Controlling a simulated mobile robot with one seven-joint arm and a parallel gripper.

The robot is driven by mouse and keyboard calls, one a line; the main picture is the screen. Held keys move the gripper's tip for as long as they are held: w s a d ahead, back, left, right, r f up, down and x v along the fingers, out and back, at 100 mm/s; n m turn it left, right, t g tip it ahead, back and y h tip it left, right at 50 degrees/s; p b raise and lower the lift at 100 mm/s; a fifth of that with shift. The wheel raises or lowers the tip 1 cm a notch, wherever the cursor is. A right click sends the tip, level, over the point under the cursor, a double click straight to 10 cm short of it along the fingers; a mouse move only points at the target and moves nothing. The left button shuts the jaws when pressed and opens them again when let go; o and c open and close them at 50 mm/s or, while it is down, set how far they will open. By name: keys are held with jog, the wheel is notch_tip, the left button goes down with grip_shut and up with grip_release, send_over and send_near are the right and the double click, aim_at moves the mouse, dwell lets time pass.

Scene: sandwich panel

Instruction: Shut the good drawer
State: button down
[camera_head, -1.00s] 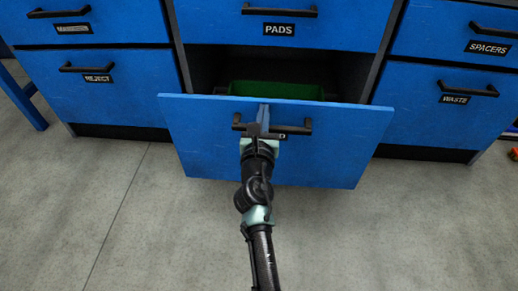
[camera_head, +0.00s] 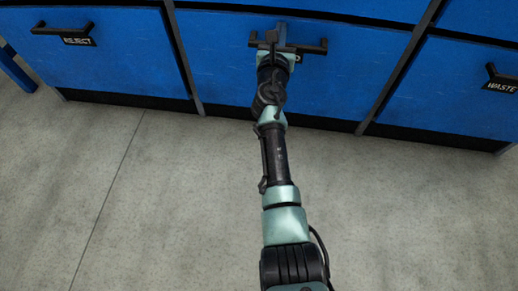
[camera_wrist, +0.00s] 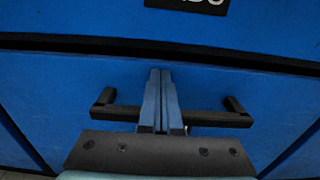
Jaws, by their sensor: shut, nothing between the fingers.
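The middle lower drawer (camera_head: 225,62) is blue with a black bar handle (camera_head: 318,47). Its label is almost wholly hidden behind my gripper. In the head view its front looks in line, or nearly so, with the lower drawers on either side, and no interior shows. My gripper (camera_head: 276,32) is shut and empty, at the middle of the handle. In the wrist view the shut fingers (camera_wrist: 161,72) lie over the handle bar (camera_wrist: 212,118) and point at the drawer front (camera_wrist: 50,85). Whether the tips touch it I cannot tell.
The REJECT drawer (camera_head: 110,60) is to the left and the WASTE drawer (camera_head: 450,85) to the right; both look closed. A dark gap (camera_wrist: 60,42) runs above the middle drawer's front in the wrist view. The grey floor (camera_head: 160,210) in front is clear.

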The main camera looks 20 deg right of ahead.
jog(key=shift+w+d+r, duration=0.2)
jog(key=shift+w+r, duration=0.15)
jog(key=shift+w, duration=0.05)
dwell(0.4)
